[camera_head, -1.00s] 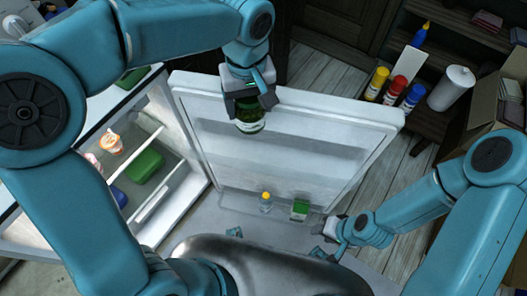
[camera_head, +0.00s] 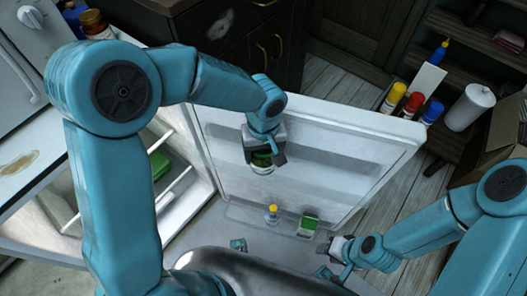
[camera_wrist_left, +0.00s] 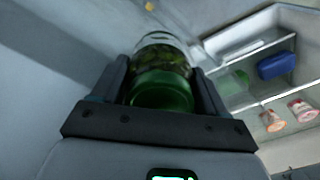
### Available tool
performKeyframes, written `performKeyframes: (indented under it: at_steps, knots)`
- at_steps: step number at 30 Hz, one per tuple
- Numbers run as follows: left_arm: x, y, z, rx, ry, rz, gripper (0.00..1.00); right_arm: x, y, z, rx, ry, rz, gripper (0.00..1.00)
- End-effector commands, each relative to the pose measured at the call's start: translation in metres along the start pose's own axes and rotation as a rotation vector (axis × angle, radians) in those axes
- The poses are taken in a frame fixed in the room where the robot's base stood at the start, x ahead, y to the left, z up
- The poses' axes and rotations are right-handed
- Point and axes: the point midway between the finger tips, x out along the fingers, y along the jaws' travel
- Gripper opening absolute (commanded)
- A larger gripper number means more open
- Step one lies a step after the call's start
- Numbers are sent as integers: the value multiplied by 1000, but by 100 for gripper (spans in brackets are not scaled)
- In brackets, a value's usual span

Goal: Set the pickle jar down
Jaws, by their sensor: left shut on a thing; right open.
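The pickle jar (camera_head: 262,163) is green glass with a pale label, held in my left gripper (camera_head: 264,156) in front of the inner face of the open fridge door (camera_head: 310,150). In the left wrist view the jar (camera_wrist_left: 163,75) sits between the two dark fingers (camera_wrist_left: 165,92), its green lid towards the camera. I cannot tell in these views whether the jar touches a door shelf. My right gripper (camera_head: 333,258) is open and empty at the lower right, beside the door's bottom shelf.
The door's bottom shelf holds a small yellow-capped bottle (camera_head: 272,213) and a green-and-white carton (camera_head: 308,226). The fridge shelves hold a green container (camera_head: 158,165), and a blue box (camera_wrist_left: 276,66) shows in the left wrist view. Bottles and a paper roll (camera_head: 470,107) stand at the right.

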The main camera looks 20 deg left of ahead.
Motion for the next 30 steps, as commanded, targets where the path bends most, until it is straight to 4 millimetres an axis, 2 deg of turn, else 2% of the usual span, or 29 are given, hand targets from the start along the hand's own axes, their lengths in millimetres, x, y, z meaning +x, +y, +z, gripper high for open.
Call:
performKeyframes:
  at_steps: [9,10,12,20,23,26,30]
  knots:
    - [3,0,-1,-1,2,2,18,4,2,0,0,0,0,43]
    - [2,0,0,-1,1,1,83,3,1,0,0,0,0,43]
    - [1,0,0,-1,1,1,99,2,1,0,0,0,0,43]
    - [0,0,0,-1,1,0,99,2,0,0,0,0,0,43]
    - [-6,0,0,-1,1,1,99,-3,-1,0,0,0,0,43]
    - [-23,1,-1,-3,4,4,99,-6,-2,0,0,0,0,43]
    - [-57,1,-1,-2,5,4,99,-13,-5,0,0,0,0,43]
